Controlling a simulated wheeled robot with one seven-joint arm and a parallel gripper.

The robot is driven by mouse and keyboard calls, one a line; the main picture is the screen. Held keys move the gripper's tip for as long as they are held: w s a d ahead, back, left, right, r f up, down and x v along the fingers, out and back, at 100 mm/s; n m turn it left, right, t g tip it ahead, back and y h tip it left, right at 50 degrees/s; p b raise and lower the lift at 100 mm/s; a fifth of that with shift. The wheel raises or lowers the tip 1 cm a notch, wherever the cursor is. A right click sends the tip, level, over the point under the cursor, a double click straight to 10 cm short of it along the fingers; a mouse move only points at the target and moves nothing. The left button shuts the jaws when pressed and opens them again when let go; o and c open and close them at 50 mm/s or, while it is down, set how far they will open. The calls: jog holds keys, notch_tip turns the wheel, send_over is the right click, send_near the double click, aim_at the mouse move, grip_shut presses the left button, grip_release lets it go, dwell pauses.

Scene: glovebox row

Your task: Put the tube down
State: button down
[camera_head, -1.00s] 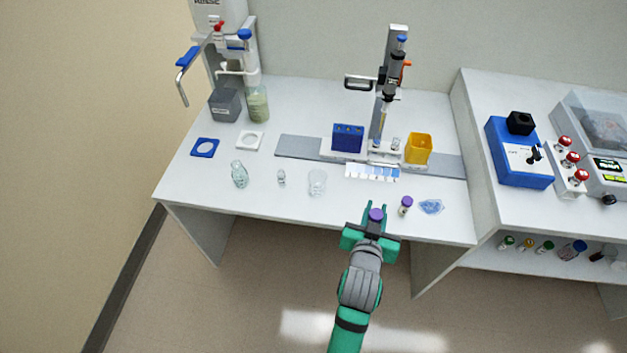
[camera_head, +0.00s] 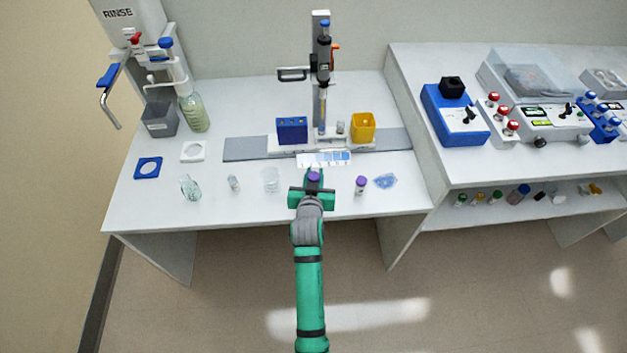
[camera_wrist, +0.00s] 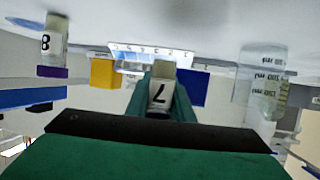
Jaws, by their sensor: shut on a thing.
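The tube (camera_head: 314,176) with a purple cap is held upright in my gripper (camera_head: 313,187), over the front part of the white table (camera_head: 260,212). In the wrist view my green gripper (camera_wrist: 160,90) is shut on the tube (camera_wrist: 159,94), whose label bears a dark mark. That view looks upside down. I cannot tell whether the tube's lower end touches the table. A second purple-capped tube (camera_head: 361,186) stands to the right of my gripper and shows at the left of the wrist view (camera_wrist: 54,45).
A clear beaker (camera_head: 271,179), a small vial (camera_head: 234,183) and a glass flask (camera_head: 190,187) stand left of my gripper. A blue patch (camera_head: 385,181) lies to the right. Behind are a strip card (camera_head: 324,159), blue rack (camera_head: 292,130) and yellow cup (camera_head: 362,127).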

jog(key=shift+w+a+f, duration=0.15)
jog(key=shift+w+f, duration=0.2)
jog(key=shift+f, duration=1.55)
jog(key=shift+f, duration=0.15)
jog(key=c, duration=1.6)
grip_release()
jog(key=shift+o, duration=0.2)
